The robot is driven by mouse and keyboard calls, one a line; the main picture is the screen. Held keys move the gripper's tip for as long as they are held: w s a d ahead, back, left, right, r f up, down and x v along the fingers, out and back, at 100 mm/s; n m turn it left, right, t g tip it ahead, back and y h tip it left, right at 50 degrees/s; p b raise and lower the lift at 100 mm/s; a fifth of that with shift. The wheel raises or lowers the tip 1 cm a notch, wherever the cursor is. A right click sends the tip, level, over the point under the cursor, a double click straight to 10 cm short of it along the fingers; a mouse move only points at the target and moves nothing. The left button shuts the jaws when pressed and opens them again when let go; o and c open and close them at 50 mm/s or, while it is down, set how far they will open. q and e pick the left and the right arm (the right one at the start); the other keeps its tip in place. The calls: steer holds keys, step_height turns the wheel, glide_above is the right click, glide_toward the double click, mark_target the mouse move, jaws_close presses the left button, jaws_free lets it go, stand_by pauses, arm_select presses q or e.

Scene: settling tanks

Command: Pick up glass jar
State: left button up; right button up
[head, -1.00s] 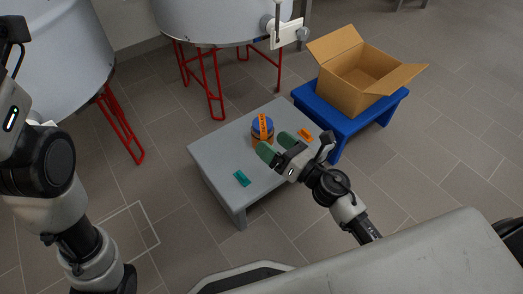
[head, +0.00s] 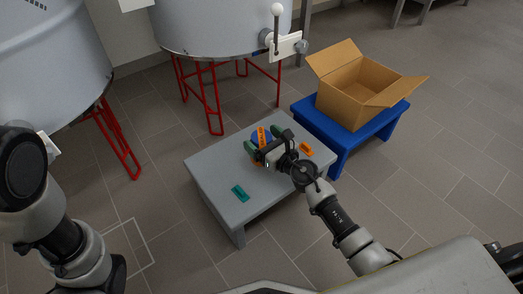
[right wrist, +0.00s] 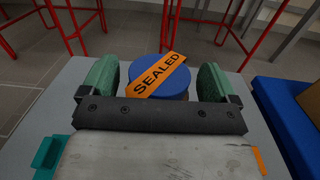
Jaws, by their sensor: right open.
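The glass jar stands on the grey table; its blue lid (right wrist: 172,92) with an orange band marked SEALED (right wrist: 158,76) shows between my right gripper's fingers in the right wrist view. In the head view the jar's lid (head: 257,138) is partly hidden by my right gripper (head: 262,141). The green fingers of my right gripper (right wrist: 160,90) are open, one on each side of the jar, with a gap visible on both sides of the lid. The jar's body is mostly hidden. My left arm is at the left edge of the head view; its gripper is not seen.
The grey table (head: 214,172) also bears a teal piece (head: 240,193) and an orange piece (head: 306,149). A blue stand (head: 345,133) to its right holds an open cardboard box (head: 345,100). Large pale tanks (head: 215,25) on red legs stand behind.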

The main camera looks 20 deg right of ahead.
steer(key=shift+w+a, duration=0.15)
steer(key=shift+w, duration=0.25)
steer(key=shift+c, duration=0.3)
steer(key=c, duration=1.2)
steer(key=shift+r, duration=0.15)
